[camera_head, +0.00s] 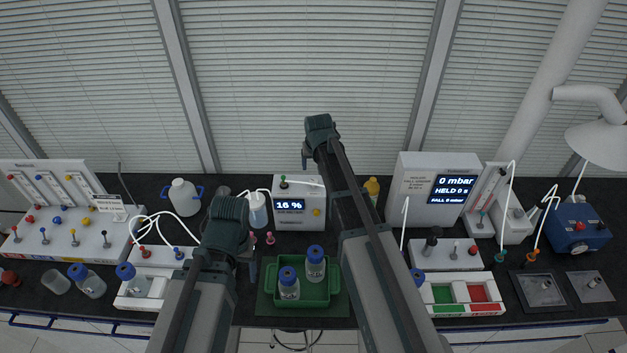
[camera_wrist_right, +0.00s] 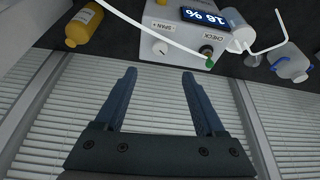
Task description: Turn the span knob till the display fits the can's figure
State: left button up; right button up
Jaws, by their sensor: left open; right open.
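The white meter box (camera_head: 299,205) stands at the back of the bench; its display (camera_head: 290,205) reads 16 %. In the right wrist view the box is upside down, with the pale span knob (camera_wrist_right: 160,47) beside the word SPAN and a dark check knob (camera_wrist_right: 207,50) next to it. A yellow bottle-like can (camera_wrist_right: 82,27) stands beside the box, also in the head view (camera_head: 372,187); no figure is legible on it. My right gripper (camera_wrist_right: 160,76) is open and empty, its fingertips short of the span knob. My left gripper (camera_head: 251,268) is mostly hidden by its arm, left of the green tray.
A green tray (camera_head: 335,292) with blue-capped bottles stands in front of the box. A white tube (camera_wrist_right: 150,32) crosses near the span knob. A pressure unit (camera_head: 418,181) stands at right; several bottles and a valve panel (camera_head: 60,240) are at left.

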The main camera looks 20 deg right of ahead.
aim_at(314, 181)
jog(key=b+x, duration=1.1)
jog(key=x, duration=0.2)
jog(key=shift+s, duration=0.15)
jog(key=shift+r, duration=0.1)
jog(key=shift+c, duration=0.2)
grip_shut()
